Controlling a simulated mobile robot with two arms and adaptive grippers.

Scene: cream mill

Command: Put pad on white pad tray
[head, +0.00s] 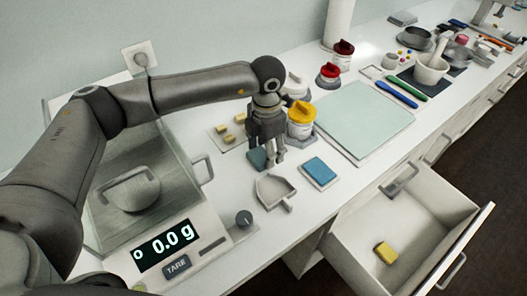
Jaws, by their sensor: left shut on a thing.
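My left gripper (267,160) points down over the bench and is shut on a small blue-grey block (257,158), which looks like a pad. Its fingers hide part of it, and I cannot tell whether it touches the bench. A brighter blue pad (320,171) lies to the right on a pale base. A pale flat tray (219,141) with small yellow pads (227,137) lies behind and left of the gripper. I cannot tell which surface is the white pad tray. My right gripper is not in view.
A white scoop-shaped dish (274,191) lies just in front of the gripper. A yellow-lidded jar (300,121) stands close behind it. A balance (168,245) reading 0.0 g is at left. An open drawer (352,239) holding a yellow block (385,252) juts out at right.

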